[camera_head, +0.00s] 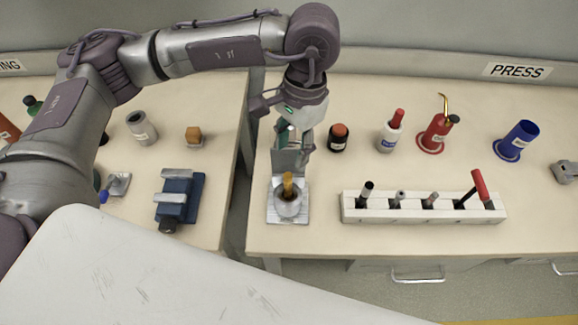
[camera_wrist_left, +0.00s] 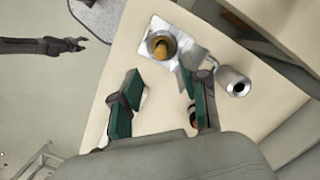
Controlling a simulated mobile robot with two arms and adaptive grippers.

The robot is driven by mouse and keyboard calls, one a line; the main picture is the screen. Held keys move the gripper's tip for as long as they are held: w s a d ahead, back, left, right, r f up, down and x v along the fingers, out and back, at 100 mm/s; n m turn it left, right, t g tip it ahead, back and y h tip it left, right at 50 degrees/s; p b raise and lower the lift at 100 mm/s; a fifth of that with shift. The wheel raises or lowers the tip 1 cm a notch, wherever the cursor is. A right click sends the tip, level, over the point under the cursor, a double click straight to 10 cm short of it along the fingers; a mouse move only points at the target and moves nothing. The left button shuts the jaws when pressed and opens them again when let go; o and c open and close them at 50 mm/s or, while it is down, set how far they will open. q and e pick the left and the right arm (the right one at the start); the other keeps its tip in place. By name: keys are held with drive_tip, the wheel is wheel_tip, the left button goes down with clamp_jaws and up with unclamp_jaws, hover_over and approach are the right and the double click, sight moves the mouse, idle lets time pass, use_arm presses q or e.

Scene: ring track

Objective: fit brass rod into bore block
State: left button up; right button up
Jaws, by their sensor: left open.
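The bore block (camera_head: 288,207) is a grey, round-bored piece on a pale metal plate near the front left corner of the press table. The brass rod (camera_head: 287,183) stands nearly upright in its bore, with its top sticking out. The rod (camera_wrist_left: 160,43) and block also show near the top of the left wrist view. My left gripper (camera_head: 292,150) is above and behind the block. In the left wrist view its green-padded fingers (camera_wrist_left: 163,95) are spread, with nothing between them and the rod beyond the tips. A dark gripper, apparently my right one (camera_wrist_left: 76,45), shows small; its jaws are unclear.
A white rack (camera_head: 415,207) with tools stands to the right. Behind it are a dark jar (camera_head: 339,138), a white bottle (camera_head: 391,131), a red oil can (camera_head: 437,133) and a blue cup (camera_head: 517,140). A gap separates the left table, which holds a blue vise (camera_head: 180,197).

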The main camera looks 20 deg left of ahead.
use_arm(q)
drive_tip(key=shift+w+d+r+b, duration=0.1)
drive_tip(key=shift+w+r+b, duration=0.1)
drive_tip(key=shift+r, duration=0.8)
drive_tip(key=shift+w+d+r+b, duration=0.1)
drive_tip(key=shift+r+b, duration=0.05)
drive_tip(key=shift+r, duration=0.8)
